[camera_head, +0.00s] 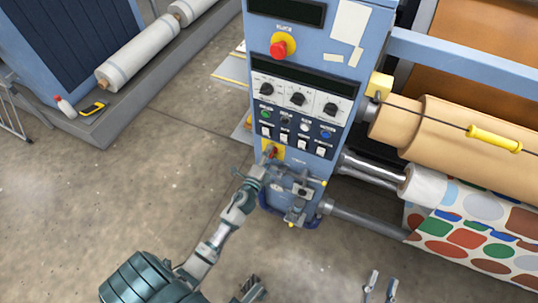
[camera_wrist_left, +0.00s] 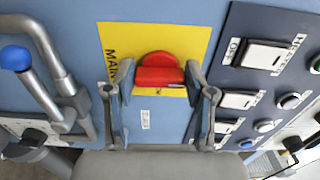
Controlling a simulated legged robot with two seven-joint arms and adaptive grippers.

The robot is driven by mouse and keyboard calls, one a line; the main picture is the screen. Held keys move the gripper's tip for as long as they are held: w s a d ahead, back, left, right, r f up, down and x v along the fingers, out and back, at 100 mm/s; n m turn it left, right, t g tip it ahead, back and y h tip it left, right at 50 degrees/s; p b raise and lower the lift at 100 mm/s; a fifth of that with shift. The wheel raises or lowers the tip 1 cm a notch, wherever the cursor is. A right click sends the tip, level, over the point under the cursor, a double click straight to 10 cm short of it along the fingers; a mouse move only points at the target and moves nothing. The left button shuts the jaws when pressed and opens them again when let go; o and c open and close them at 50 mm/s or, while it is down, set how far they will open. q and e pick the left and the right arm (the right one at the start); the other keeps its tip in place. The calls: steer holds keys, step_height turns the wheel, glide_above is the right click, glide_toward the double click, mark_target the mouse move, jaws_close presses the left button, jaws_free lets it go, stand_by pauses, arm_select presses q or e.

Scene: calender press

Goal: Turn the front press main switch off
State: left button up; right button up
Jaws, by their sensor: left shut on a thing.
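The main switch is a red knob (camera_wrist_left: 159,72) on a yellow plate (camera_wrist_left: 112,40) marked "MAIN", on the blue press cabinet. In the wrist view its thick grip bar lies level across the picture, while the lettering runs down the plate. My left gripper (camera_head: 267,158) is at this switch, with one finger on each side of the knob and shut on it. In the head view the gripper partly covers the knob and the yellow plate (camera_head: 277,150). My right gripper (camera_head: 380,288) shows at the bottom edge, its two fingertips apart, away from the cabinet.
Above the switch are several buttons and rocker switches, dials (camera_head: 298,98) and a red emergency stop (camera_head: 283,45). Valves and a gauge (camera_head: 277,187) sit just right of and below my left gripper. Rollers with patterned cloth (camera_head: 470,235) stand right.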

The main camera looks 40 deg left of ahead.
arm_select(q)
steer(key=o, duration=1.2)
steer(key=shift+s+f, duration=0.15)
steer(key=shift+f, duration=0.3)
steer(key=shift+c, duration=0.2)
steer(key=shift+r, duration=0.15)
steer(key=v, duration=1.1)
steer(key=shift+s, duration=0.4)
steer(key=shift+d, duration=0.15)
